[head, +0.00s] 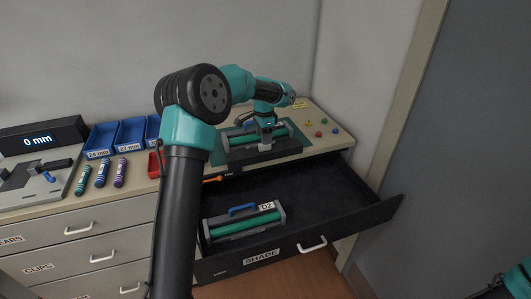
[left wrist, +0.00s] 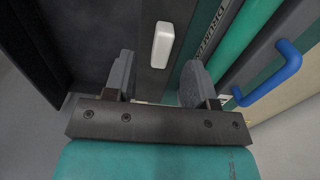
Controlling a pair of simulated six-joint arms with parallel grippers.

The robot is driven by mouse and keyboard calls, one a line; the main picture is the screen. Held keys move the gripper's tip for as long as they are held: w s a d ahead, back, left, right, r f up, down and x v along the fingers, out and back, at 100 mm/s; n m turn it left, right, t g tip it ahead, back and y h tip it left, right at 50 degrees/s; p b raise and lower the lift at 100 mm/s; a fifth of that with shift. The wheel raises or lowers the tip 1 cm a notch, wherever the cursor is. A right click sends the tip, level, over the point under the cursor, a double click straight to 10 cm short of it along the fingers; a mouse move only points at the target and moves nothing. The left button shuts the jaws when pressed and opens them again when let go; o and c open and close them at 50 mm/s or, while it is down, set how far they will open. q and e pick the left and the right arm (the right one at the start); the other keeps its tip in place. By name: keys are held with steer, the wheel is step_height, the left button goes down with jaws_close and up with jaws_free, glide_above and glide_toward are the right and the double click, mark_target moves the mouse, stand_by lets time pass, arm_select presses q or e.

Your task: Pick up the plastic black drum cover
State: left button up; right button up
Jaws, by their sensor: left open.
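A toner cartridge with a green drum (head: 244,138) lies on a green mat (head: 291,152) on the counter, largely behind my left gripper. In the left wrist view, a dark flat panel (left wrist: 150,88) with a white raised tab (left wrist: 162,45) appears to be the black drum cover. The green drum (left wrist: 240,35) and a blue handle (left wrist: 272,76) lie to its right. My left gripper (left wrist: 158,65) is open, with the tab between its fingers in the picture; I see no contact. In the head view this gripper (head: 265,142) points down over the cartridge.
An open drawer labelled SHADE (head: 335,190) holds another green-drum cartridge (head: 243,223), marked D2. Blue bins (head: 130,133), a red bin (head: 154,166), coloured tubes (head: 101,173) and a 0 mm display device (head: 40,140) stand left. Coloured pegs (head: 318,133) are at right.

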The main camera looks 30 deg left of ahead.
mark_target(265, 150)
arm_select(q)
steer(key=f, duration=0.4)
steer(key=shift+w+f, duration=0.25)
steer(key=shift+f, duration=0.15)
steer(key=shift+c, duration=0.2)
jaws_close()
